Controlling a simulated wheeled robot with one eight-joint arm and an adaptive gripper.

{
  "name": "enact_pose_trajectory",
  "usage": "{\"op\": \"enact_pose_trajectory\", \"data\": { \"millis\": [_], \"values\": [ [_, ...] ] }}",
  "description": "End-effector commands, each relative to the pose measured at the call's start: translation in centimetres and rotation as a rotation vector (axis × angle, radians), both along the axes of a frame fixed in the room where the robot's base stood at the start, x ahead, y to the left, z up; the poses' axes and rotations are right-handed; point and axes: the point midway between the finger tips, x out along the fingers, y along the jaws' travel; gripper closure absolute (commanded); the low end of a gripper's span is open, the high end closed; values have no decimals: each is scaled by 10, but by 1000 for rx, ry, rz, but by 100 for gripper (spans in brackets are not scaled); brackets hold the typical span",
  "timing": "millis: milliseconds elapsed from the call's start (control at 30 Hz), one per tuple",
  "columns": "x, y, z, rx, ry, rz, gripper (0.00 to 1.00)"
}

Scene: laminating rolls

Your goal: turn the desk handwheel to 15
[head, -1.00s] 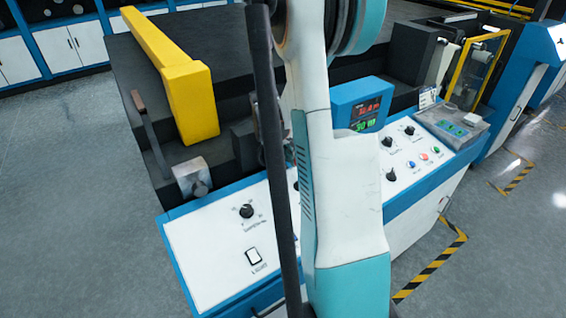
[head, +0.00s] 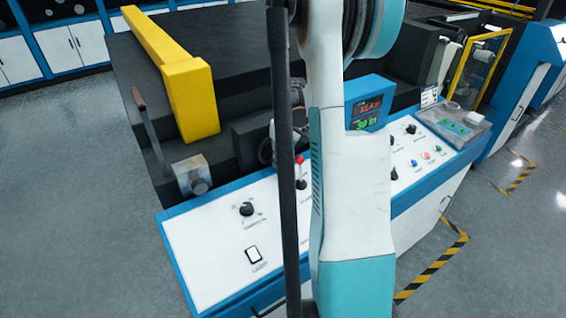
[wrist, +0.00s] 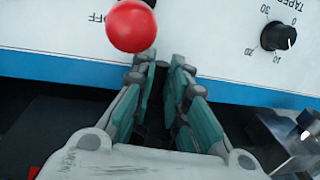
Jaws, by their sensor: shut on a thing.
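In the head view my gripper is mostly hidden behind the column.
The red ball of a lever (wrist: 131,26) is close beside my fingertips; it also shows in the head view (head: 299,160). A black taper knob (wrist: 278,37) and a metal block (head: 192,175) are nearby. A blue display box (head: 368,102) stands right of my arm.

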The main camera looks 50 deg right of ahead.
Motion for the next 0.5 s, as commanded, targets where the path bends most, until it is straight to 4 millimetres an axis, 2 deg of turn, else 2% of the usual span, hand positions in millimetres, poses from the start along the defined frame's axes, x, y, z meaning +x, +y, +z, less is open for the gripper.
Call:
{"op": "enact_pose_trajectory", "data": {
  "millis": [133, 433, 467, 500],
  "values": [
    [0, 1, -1, 60, -20, -1, 100],
    [1, 2, 0, 67, -23, 1, 100],
    [1, 2, 0, 67, -23, 1, 84],
    [1, 2, 0, 67, -23, 1, 75]
  ]
}}
